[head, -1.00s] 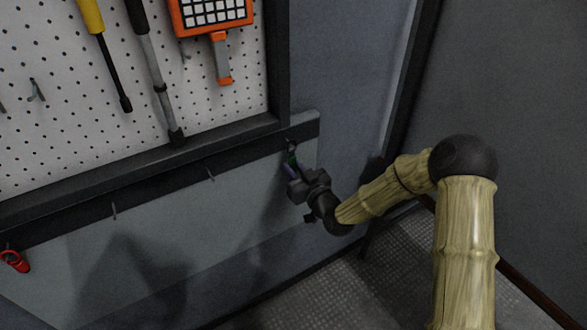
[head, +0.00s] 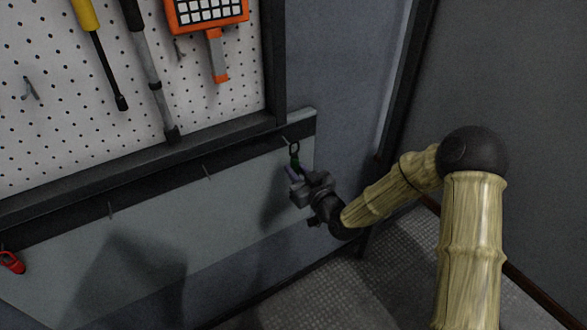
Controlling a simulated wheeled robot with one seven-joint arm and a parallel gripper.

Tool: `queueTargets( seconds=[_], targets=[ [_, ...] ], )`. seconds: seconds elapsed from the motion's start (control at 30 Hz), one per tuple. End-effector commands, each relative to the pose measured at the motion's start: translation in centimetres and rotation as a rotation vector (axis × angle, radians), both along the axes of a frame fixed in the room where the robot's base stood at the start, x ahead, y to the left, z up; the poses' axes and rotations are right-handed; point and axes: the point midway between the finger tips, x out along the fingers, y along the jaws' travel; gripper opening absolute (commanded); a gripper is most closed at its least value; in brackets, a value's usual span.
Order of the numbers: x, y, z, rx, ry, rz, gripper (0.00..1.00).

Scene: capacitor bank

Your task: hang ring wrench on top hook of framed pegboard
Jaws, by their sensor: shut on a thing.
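The framed pegboard (head: 60,140) fills the upper left, white with a dark frame. One bare hook (head: 30,88) shows on its left part and another (head: 178,50) beside the orange device. My gripper (head: 298,178) is shut on a small slim tool, seemingly the ring wrench (head: 295,158), with a dark ring at its upper end and green and purple below. The ring is upright, close to the right-end hook (head: 286,139) of the lower rail; I cannot tell whether they touch. The gripper hides the tool's lower part. The pegboard's top is out of view.
A yellow-handled screwdriver (head: 87,15), a grey bar tool (head: 150,75) and an orange device (head: 208,12) hang on the pegboard. The dark rail (head: 160,184) below has bare hooks and a red item (head: 12,262) at its left. A dark wall stands right.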

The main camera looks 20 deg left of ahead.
Motion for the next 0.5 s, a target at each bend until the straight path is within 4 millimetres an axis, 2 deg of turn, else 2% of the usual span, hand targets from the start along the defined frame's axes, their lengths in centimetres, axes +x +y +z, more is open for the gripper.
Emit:
queueTargets(
  seconds=[0.2, 0.5],
  targets=[
    [-0.67, -0.82, -0.01, -0.001, -0.001, 0.000, 0.00],
    [-0.74, -0.87, 0.05, 0.001, -0.001, 0.000, 0.00]
  ],
)
